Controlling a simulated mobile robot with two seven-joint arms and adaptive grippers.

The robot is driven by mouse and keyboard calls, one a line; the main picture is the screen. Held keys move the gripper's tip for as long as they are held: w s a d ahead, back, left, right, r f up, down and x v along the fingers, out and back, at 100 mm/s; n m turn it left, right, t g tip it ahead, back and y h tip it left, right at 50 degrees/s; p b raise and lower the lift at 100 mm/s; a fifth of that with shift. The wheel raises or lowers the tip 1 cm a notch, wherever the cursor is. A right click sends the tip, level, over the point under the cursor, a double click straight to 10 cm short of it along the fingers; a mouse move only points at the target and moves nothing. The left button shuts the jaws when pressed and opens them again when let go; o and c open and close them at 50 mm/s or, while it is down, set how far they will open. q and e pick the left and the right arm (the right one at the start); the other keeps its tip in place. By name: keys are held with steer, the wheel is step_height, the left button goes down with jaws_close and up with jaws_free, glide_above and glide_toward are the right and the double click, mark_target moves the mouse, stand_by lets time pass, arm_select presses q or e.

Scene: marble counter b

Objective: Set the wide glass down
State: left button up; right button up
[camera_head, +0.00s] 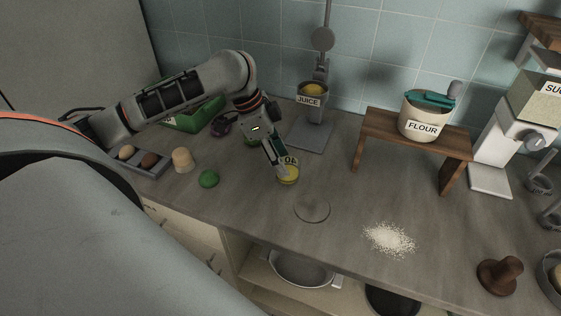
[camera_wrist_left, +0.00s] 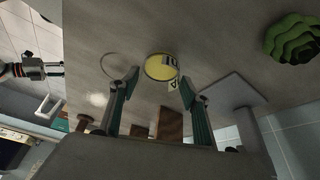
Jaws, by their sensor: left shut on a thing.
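The wide glass (camera_head: 288,176) shows as a short round thing with yellow in it and a partly hidden label. It also shows in the left wrist view as a yellow disc (camera_wrist_left: 160,67) with a white label at its edge. My left gripper (camera_head: 281,172) comes down on it from the back left, with its fingers on either side of it, shut on it. I cannot tell whether its base touches the counter. A thin round outline (camera_head: 312,209) lies on the bare counter just in front and to the right of the glass.
A green round thing (camera_head: 208,179) and a tan knob-like thing (camera_head: 182,160) stand to the left. A juice stand (camera_head: 309,134) is behind. A wooden riser (camera_head: 415,140) bears a flour pot (camera_head: 418,122). White powder (camera_head: 390,239) lies to the right of the outline.

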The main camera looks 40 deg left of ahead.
arm_select(q)
steer(key=shift+f, duration=0.55)
arm_select(e)
steer(key=shift+w+a+r, duration=0.15)
steer(key=shift+a+r, duration=0.15)
steer(key=shift+a, duration=0.05)
arm_select(q)
steer(key=o, duration=1.6)
arm_select(e)
steer(key=shift+d+f, duration=0.15)
steer(key=shift+d, duration=0.05)
steer(key=shift+f, duration=0.2)
